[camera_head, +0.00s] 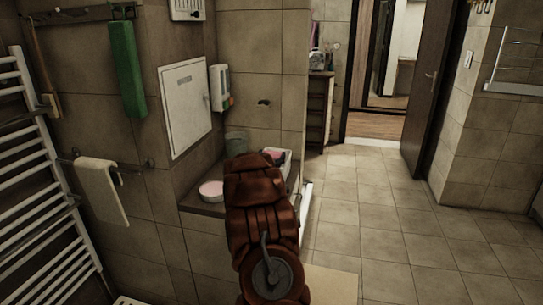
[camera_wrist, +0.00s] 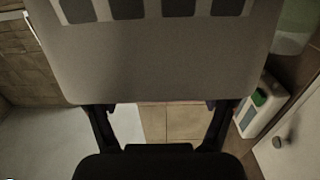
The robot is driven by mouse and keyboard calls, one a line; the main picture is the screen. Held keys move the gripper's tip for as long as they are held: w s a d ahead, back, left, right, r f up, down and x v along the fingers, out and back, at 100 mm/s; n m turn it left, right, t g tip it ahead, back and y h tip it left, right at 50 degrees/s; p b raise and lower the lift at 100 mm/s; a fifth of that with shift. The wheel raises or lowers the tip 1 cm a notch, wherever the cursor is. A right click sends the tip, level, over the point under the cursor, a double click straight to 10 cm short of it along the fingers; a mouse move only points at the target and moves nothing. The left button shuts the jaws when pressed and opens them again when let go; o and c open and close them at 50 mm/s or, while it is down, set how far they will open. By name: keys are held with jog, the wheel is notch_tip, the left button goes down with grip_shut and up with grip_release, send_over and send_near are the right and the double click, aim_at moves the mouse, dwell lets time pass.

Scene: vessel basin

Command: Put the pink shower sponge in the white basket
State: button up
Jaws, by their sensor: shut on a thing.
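The white basket (camera_head: 286,168) stands on the shelf just past the end of my arm, partly hidden by it. A small pink patch (camera_head: 277,154) with something dark shows at the basket's top; it may be the pink shower sponge. In the wrist view a large pale wall with dark slots (camera_wrist: 165,55), which looks like the basket, fills the upper middle. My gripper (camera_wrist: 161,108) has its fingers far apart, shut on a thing. Their tips are hidden behind the pale wall's edge, so I cannot make out what is held.
A round pale bowl with a pink top (camera_head: 211,190) sits on the shelf, left of my arm. A greenish cup (camera_head: 235,143) stands behind. A white dispenser (camera_head: 220,88) and cabinet (camera_head: 185,105) hang on the walls. The tiled floor (camera_head: 400,215) at right is clear.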

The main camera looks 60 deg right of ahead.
jog(key=shift+f, duration=0.35)
jog(key=o, duration=0.7)
jog(key=shift+r, duration=0.15)
jog(key=shift+r, duration=0.35)
jog(key=shift+a+r, duration=0.15)
jog(key=shift+r, duration=0.05)
jog(key=b+v, duration=0.1)
jog(key=v, duration=1)
jog(key=shift+s+a+b, duration=0.15)
jog(key=shift+a+b, duration=0.2)
jog(key=shift+b, duration=0.05)
